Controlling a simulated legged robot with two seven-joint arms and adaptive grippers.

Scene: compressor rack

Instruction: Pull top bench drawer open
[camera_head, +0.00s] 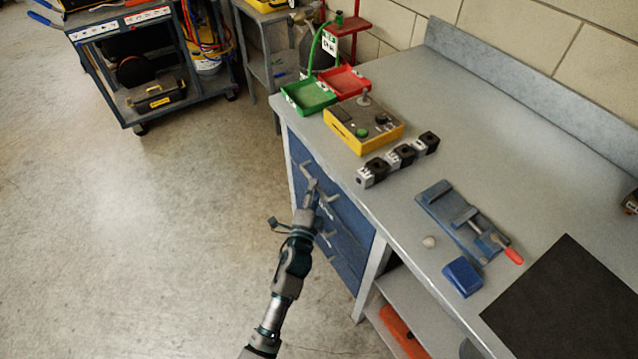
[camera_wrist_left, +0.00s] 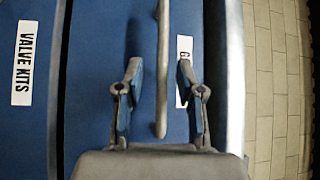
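The blue top drawer (camera_wrist_left: 100,95) is in the bench front, and its face looks flush in the head view (camera_head: 297,150). Its bar handle (camera_wrist_left: 162,75) runs between the fingers of my left gripper (camera_wrist_left: 160,72) in the left wrist view. The fingers are open, one on each side of the bar, with a gap to it on both sides. In the head view my left gripper (camera_head: 312,187) is at the drawer front by the upper handles and partly covers them. A label beside the handle is partly hidden by a finger. My right gripper is not in view.
Lower drawers (camera_head: 345,250) sit below, one labelled "VALVE KITS" (camera_wrist_left: 24,62). The bench top (camera_head: 410,85) holds a yellow control box (camera_head: 350,135), green (camera_head: 308,96) and red trays (camera_head: 345,80), and a vise (camera_head: 455,215). Floor (camera_head: 170,220) left of the bench is clear.

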